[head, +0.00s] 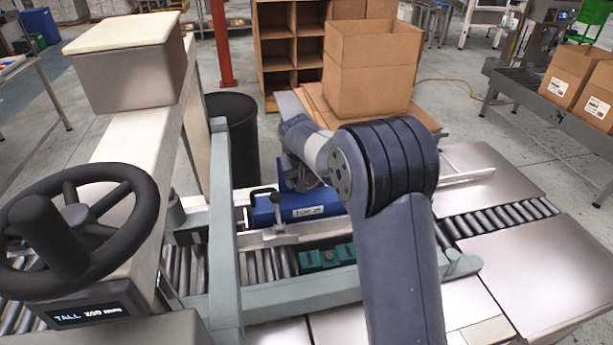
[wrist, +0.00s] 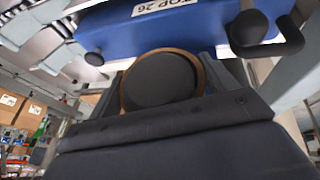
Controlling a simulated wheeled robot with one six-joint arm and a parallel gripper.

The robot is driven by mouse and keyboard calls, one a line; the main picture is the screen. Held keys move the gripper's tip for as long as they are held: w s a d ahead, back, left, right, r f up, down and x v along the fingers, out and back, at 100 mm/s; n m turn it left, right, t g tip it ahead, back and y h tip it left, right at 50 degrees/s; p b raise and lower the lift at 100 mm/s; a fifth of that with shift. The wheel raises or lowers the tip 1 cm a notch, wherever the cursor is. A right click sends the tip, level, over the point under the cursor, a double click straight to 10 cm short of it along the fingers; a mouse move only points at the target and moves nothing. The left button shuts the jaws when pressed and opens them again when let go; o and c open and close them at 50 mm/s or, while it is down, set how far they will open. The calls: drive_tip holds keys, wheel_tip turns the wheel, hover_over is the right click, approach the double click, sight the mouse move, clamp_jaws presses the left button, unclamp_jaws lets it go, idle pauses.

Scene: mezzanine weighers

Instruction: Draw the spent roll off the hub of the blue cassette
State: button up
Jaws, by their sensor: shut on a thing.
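The blue cassette (head: 300,207) lies in the machine's frame in the head view, with a white label. In the wrist view the blue cassette (wrist: 190,28) fills the top, its label reading TOP 26. Just below it is the spent roll (wrist: 200,66), a thin brown ring around a dark round hub (wrist: 160,80). My gripper (wrist: 164,88) is shut on the roll, its dark fingers on either side of it. Whether the roll is still on the hub along its whole length is hidden. In the head view my arm hides the fingertips and the roll.
A black handle (wrist: 265,35) sticks out right of the roll in the wrist view. Pale green rails (head: 225,220) and a black handwheel (head: 75,230) stand left of the cassette. Green blocks (head: 327,257) lie in front. A black bin (head: 234,135) and open carton (head: 370,70) stand behind.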

drive_tip(key=c, duration=0.3)
drive_tip(key=shift+c, duration=0.2)
drive_tip(key=shift+r, duration=0.3)
drive_tip(key=shift+s, duration=0.15)
drive_tip(key=s+d+b, duration=0.1)
drive_tip(key=s+b, duration=0.3)
drive_tip(key=s, duration=0.4)
drive_tip(key=shift+d, duration=0.35)
idle(0.8)
idle(0.4)
